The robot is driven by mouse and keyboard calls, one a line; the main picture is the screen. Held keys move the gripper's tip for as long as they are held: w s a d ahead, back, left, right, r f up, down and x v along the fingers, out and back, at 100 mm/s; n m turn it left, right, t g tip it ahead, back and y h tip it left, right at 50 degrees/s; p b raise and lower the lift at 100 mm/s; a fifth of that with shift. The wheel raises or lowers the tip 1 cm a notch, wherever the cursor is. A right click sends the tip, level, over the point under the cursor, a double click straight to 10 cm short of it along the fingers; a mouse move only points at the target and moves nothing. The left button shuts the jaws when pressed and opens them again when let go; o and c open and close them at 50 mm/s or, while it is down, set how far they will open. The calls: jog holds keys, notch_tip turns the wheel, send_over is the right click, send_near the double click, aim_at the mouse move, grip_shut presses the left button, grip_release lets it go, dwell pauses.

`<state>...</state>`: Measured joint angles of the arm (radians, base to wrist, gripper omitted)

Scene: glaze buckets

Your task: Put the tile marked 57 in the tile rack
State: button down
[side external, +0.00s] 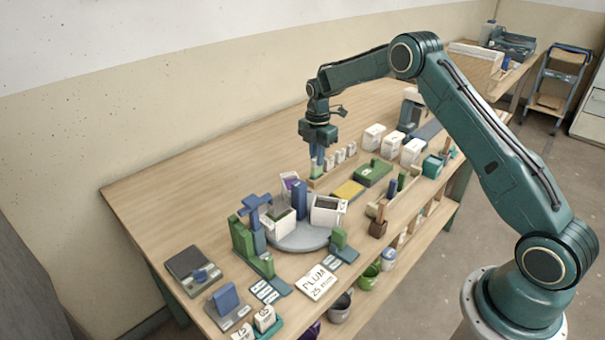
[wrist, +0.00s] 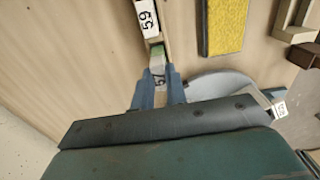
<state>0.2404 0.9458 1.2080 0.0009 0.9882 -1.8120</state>
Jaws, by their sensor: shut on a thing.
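The tile marked 57 (wrist: 158,77) has a white numbered face and a green part, and sits between my gripper's blue fingers in the wrist view. My gripper (side external: 317,160) is shut on it and points down at the near end of the wooden tile rack (side external: 313,184). The tile's green part (side external: 316,172) shows below the fingers in the side view. I cannot tell whether its lower edge rests in the rack or is just above it. Several white tiles (side external: 340,157) stand in the rack; the nearest, marked 59 (wrist: 149,17), shows in the wrist view.
A grey turntable (side external: 300,240) with white bins stands near the gripper. A yellow pad (side external: 347,190) and green block (side external: 373,173) lie right of the rack. White containers (side external: 374,137) stand behind. The table left of the rack is clear.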

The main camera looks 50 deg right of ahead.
jog(key=shift+f, duration=0.95)
jog(key=shift+f, duration=0.3)
dwell(0.5)
jog(key=c, duration=1.3)
grip_release()
jog(key=shift+c, duration=0.2)
jog(key=shift+r, duration=3.5)
